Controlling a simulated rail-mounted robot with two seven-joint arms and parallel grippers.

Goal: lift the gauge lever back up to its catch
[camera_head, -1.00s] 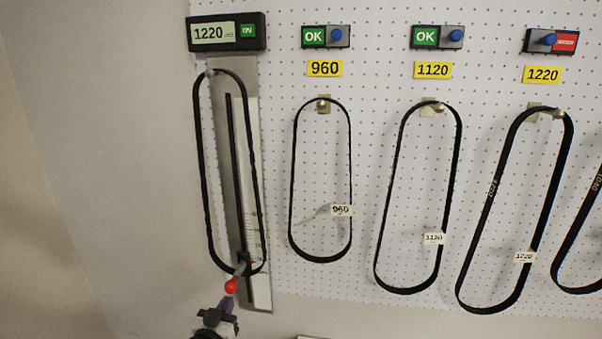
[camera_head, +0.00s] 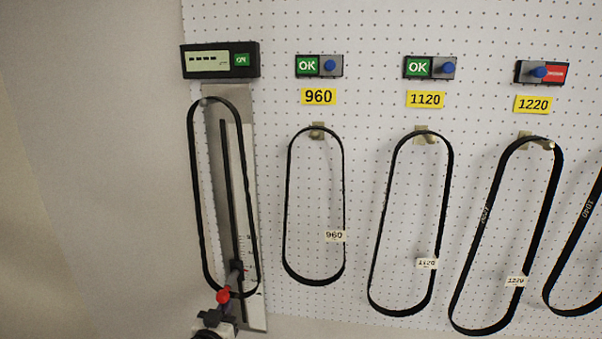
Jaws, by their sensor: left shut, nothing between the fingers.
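The gauge lever has a red ball (camera_head: 223,296) on a grey stem, low on the upright metal gauge plate (camera_head: 252,305). A black belt (camera_head: 197,205) hangs in a long loop on the gauge's top peg, its lower end around the lever's area. My left gripper (camera_head: 219,309) is shut and empty, just below the red ball; whether it touches the ball I cannot tell. I cannot make out the catch. My right gripper is not in view.
On the white pegboard to the right, belts hang on pegs under yellow labels: 960 (camera_head: 319,97), 1120 (camera_head: 425,99) and 1220 (camera_head: 533,104). The first two indicators show green OK; the third shows red (camera_head: 553,73). Left of the gauge is bare wall.

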